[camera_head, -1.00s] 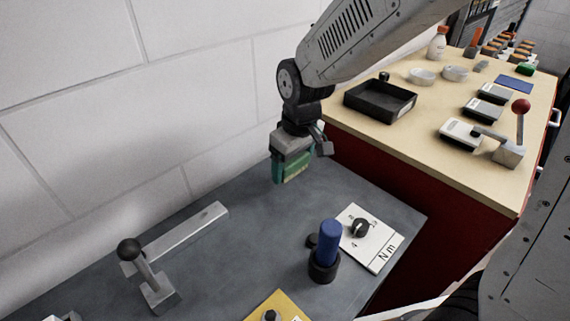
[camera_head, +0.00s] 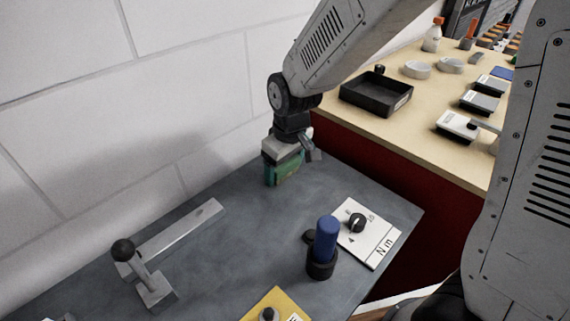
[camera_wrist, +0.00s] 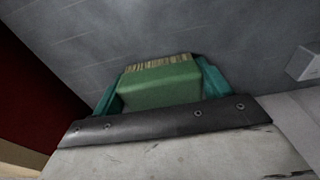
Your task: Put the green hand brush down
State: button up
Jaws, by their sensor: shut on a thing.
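The green hand brush (camera_wrist: 160,86) is between the two teal fingers of my gripper (camera_wrist: 158,82) in the wrist view, with its tan bristles at the far edge, toward the grey table top (camera_wrist: 140,25). In the head view my gripper (camera_head: 283,172) is shut on the brush and points down over the far back corner of the grey table (camera_head: 225,255), near the wall. The brush is mostly hidden by the fingers there. I cannot tell whether the bristles touch the table.
A blue-handled tool (camera_head: 326,240) stands in a black holder, beside a white dial plate (camera_head: 368,232). A lever with a black knob (camera_head: 123,250) and a metal bar (camera_head: 180,232) are at left. A wooden-topped red cabinet (camera_head: 390,150) carries a black tray (camera_head: 376,95). Table around the brush is clear.

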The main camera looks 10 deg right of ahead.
aim_at(288, 162)
jog(key=shift+s+f, duration=0.15)
jog(key=shift+f, duration=0.1)
jog(key=o, duration=1.2)
jog(key=shift+s+f, duration=0.1)
jog(key=shift+r, duration=0.2)
notch_tip(288, 162, up, 7)
jog(key=shift+d+r, duration=0.1)
jog(key=shift+d, duration=0.05)
jog(key=shift+s+d+r, duration=0.1)
jog(key=shift+d+r, duration=0.05)
jog(key=shift+r, duration=0.5)
